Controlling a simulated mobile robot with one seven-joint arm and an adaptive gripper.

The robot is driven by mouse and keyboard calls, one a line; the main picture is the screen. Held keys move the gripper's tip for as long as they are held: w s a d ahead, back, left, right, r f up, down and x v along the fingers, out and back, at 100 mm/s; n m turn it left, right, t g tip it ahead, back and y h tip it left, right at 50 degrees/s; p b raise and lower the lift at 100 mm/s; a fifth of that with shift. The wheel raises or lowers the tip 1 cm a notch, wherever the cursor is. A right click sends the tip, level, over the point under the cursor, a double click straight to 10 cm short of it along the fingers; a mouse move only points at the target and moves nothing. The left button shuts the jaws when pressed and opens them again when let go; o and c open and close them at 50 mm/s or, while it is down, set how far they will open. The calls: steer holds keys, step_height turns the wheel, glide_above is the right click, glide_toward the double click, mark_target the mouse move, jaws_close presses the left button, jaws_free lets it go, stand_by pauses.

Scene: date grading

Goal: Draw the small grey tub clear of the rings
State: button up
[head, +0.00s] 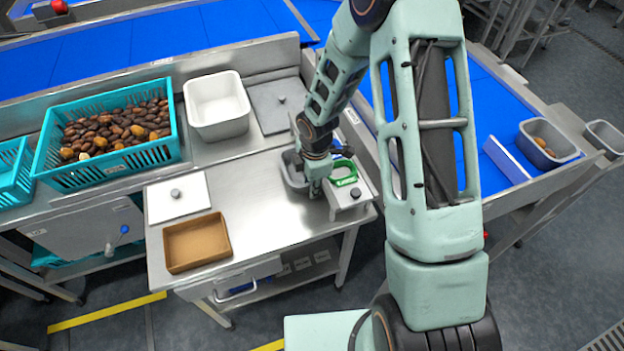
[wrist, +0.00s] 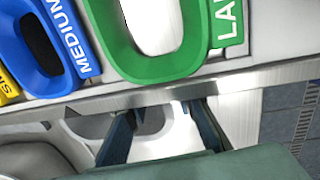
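The small grey tub (head: 291,174) stands on the steel bench in the head view, just left of the ring stand. My arm and gripper hide part of it. My gripper (head: 314,188) points down at the tub's right side, close to the stand. In the wrist view its two dark fingers (wrist: 162,112) are apart, with a pale surface between them. I cannot tell whether they touch the tub. The green ring (head: 344,174) lies on the stand. The wrist view shows the green ring marked LA… (wrist: 178,66), the blue MEDIUM ring (wrist: 41,71) and part of a yellow ring (wrist: 8,93).
A brown tray (head: 197,267) and a white lidded plate (head: 163,211) lie on the bench's left. A white tub (head: 240,127) and a teal crate (head: 108,172) of dates stand behind. The bench between the brown tray and the grey tub is clear.

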steer(key=shift+f, duration=0.1)
steer(key=shift+c, duration=0.4)
jaws_close()
steer(key=shift+a, duration=0.1)
